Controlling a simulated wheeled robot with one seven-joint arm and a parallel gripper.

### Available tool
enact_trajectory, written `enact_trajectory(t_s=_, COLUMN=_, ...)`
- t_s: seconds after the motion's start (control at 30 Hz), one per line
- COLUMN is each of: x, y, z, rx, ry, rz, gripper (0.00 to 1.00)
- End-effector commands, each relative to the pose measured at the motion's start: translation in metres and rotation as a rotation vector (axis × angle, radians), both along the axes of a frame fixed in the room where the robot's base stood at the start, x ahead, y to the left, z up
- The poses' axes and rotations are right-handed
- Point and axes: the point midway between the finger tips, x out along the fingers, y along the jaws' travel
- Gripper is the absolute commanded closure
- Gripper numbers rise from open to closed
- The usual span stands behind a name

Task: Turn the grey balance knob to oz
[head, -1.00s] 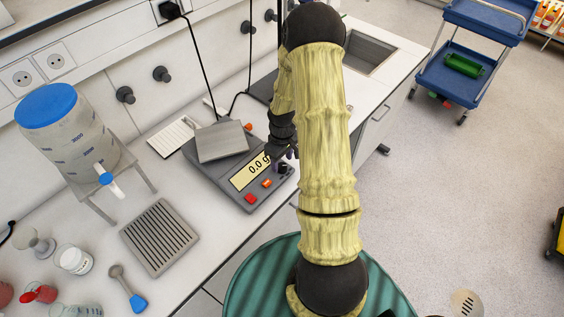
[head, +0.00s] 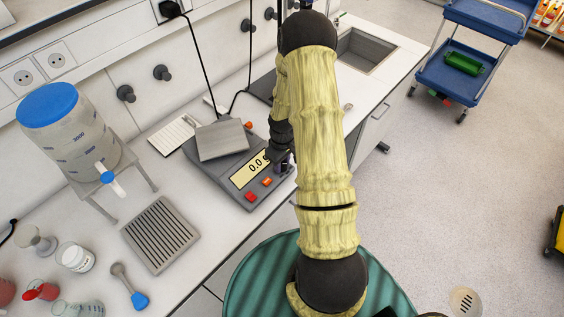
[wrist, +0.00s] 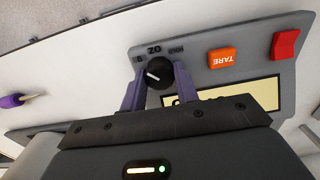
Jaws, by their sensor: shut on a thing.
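The dark grey balance knob (wrist: 159,75) is on the panel of the grey balance (head: 215,180), between the two purple fingers of my gripper (wrist: 158,82) in the wrist view. The fingers are shut on its sides. The white mark on the knob points toward the left, near the small "g" label; the "oz" label (wrist: 155,50) is upside down just above the knob. In the head view my gripper (head: 284,160) is at the balance's right corner, largely hidden by my arm. The display (head: 250,169) shows 0.0, its unit covered.
An orange TARE button (wrist: 222,59) and a red button (wrist: 285,44) sit beside the knob. A dispenser with a blue lid (head: 65,130) and a drip tray (head: 160,233) stand left of the balance. A sink (head: 366,52) lies behind my arm.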

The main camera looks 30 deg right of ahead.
Motion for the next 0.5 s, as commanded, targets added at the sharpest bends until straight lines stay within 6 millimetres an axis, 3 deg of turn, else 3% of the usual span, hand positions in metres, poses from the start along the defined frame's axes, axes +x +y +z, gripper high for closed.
enact_trajectory(t_s=0.5, x=0.0009, y=-0.0003, z=-0.0013, rx=-0.001, ry=-0.003, rz=-0.218, gripper=0.92)
